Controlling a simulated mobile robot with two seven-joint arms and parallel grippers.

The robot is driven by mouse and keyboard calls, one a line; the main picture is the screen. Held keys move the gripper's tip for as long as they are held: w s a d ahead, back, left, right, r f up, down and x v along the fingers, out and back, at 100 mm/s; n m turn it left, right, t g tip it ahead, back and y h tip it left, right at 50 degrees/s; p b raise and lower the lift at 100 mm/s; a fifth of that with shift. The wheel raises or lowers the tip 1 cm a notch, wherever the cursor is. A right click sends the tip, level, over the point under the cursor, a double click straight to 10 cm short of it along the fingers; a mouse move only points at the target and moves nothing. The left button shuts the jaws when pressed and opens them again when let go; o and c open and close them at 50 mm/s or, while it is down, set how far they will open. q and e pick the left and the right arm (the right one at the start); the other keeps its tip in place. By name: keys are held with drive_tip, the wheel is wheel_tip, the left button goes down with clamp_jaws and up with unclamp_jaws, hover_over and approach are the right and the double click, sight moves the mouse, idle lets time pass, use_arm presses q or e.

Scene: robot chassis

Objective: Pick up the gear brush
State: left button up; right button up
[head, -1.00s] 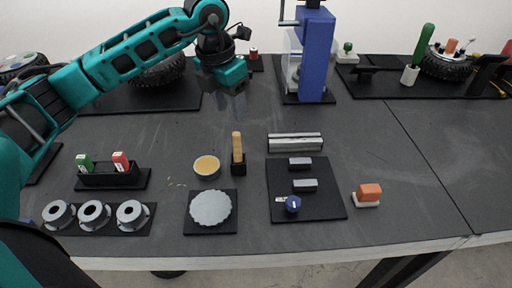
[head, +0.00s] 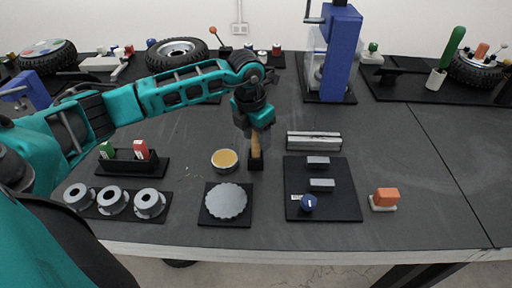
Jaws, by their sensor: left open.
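The gear brush (head: 256,148), which I take to be the upright tan wooden handle, stands in a small black holder (head: 256,164) in the middle of the table. My left gripper (head: 254,133) is open and points down right at the handle's top. Its fingers overlap the upper part of the handle and hide it. I cannot tell whether they touch it. My right gripper is not in view.
A round tin with yellow content (head: 225,160) stands just left of the holder. A light gear (head: 226,201) lies on a black pad in front. A metal bar (head: 314,141) and a black mat (head: 335,205) with small blocks lie right. A blue press (head: 341,55) stands behind.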

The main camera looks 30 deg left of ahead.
use_arm(q)
drive_tip(key=shift+f, duration=0.1)
clamp_jaws()
idle(0.4)
